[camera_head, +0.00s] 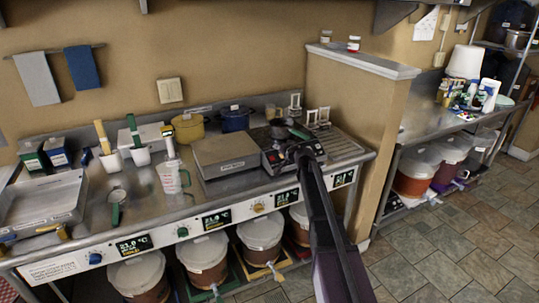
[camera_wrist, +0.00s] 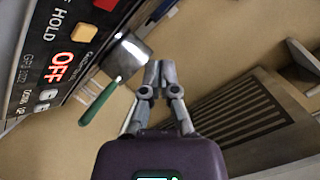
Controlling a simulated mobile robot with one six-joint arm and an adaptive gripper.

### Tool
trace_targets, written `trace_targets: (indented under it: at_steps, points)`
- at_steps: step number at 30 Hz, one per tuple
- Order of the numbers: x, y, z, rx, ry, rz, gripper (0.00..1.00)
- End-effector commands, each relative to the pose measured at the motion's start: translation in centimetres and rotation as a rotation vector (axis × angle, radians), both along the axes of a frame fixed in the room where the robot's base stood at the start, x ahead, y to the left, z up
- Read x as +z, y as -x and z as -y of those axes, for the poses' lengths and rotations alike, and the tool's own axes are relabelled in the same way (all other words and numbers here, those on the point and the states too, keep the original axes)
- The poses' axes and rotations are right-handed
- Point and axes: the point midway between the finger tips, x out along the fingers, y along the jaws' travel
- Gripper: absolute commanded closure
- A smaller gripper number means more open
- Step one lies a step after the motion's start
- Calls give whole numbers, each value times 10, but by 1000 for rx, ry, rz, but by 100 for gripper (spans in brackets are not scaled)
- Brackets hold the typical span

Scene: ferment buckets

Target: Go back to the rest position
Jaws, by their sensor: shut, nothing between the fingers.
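My gripper (camera_wrist: 158,74) is shut and empty, its two grey fingertips together in the wrist view. A metal scoop (camera_wrist: 130,53) with a green handle (camera_wrist: 100,103) lies just left of the fingertips in that view, apparently apart from them. In the head view my arm reaches up from the bottom to a dark device with a control panel (camera_head: 305,153) at the right end of the counter. The gripper is hard to make out there. A green handle (camera_head: 298,131) shows just above that device.
The steel counter (camera_head: 150,205) holds a grey box (camera_head: 232,154), a clear jug (camera_head: 172,178), a tray (camera_head: 45,205) and pots. Lidded buckets (camera_head: 262,232) stand below. A half wall (camera_head: 352,120) rises right of my arm. Tiled floor (camera_head: 445,240) is open at the lower right.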

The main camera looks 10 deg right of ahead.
Motion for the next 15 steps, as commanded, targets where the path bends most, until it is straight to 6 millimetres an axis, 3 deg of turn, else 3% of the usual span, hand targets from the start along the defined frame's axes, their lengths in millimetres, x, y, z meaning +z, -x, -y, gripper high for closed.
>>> trace_targets:
  at_steps: [5,8,11,15]
  points:
    - [-5,15,-7,29,22,-25,100]
    - [-12,35,-17,70,55,-64,100]
    - [-25,67,-30,129,105,-129,100]
    - [-49,126,-45,220,202,-264,100]
